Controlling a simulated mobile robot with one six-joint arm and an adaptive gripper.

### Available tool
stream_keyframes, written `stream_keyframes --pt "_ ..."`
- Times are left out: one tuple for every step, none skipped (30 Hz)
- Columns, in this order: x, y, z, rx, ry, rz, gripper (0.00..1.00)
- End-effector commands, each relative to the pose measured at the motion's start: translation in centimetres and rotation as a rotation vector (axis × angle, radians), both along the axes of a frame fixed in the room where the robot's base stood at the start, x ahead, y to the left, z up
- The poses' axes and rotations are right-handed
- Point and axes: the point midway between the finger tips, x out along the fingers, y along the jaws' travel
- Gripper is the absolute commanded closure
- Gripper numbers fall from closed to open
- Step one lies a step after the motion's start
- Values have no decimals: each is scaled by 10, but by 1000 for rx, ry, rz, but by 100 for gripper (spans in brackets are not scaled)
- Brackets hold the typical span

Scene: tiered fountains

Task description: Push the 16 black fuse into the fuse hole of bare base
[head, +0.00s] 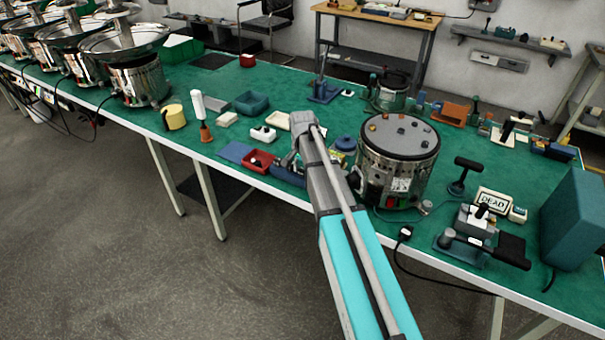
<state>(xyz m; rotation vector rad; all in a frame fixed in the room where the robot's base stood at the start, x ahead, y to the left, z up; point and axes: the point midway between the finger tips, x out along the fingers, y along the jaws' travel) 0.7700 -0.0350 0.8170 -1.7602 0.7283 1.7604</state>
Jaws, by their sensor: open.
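The bare base is a steel drum (392,178) with a dark rim, standing on the green table right of my arm. Its grey top plate carries several small studs. A red part and a white label show on its front; the fuse hole is too small to make out. I cannot pick out the black fuse. My gripper (292,160) is at the end of my arm, left of the base and over the front of the table. It is open; its fingertips are small and partly hidden by my arm. I see nothing held.
A red tray (258,162) and a dark teal tray (251,103) lie left of my gripper. A "DEAD" sign (493,201), a clamp tool (475,235) and a teal box (574,220) stand to the right. Steel fountains (132,60) stand far left. A black cord hangs over the front edge.

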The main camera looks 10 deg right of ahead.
Motion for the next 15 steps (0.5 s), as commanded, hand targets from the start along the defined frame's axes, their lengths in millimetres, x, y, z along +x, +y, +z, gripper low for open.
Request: stream_keyframes --pt "0 0 0 0 0 0 49" --pt "0 0 0 0 0 0 49" --pt "0 0 0 0 0 0 49" --pt "0 0 0 0 0 0 49" --pt "0 0 0 0 0 0 49" --pt "0 0 0 0 0 0 54" --pt "0 0 0 0 0 0 60" --pt "0 0 0 0 0 0 65" --pt "0 0 0 0 0 0 73" --pt "0 0 0 0 0 0 78" --pt "0 0 0 0 0 0 84" --pt "0 0 0 0 0 0 87" --pt "0 0 0 0 0 0 87" --pt "0 0 0 0 0 0 87" --pt "0 0 0 0 0 0 87"
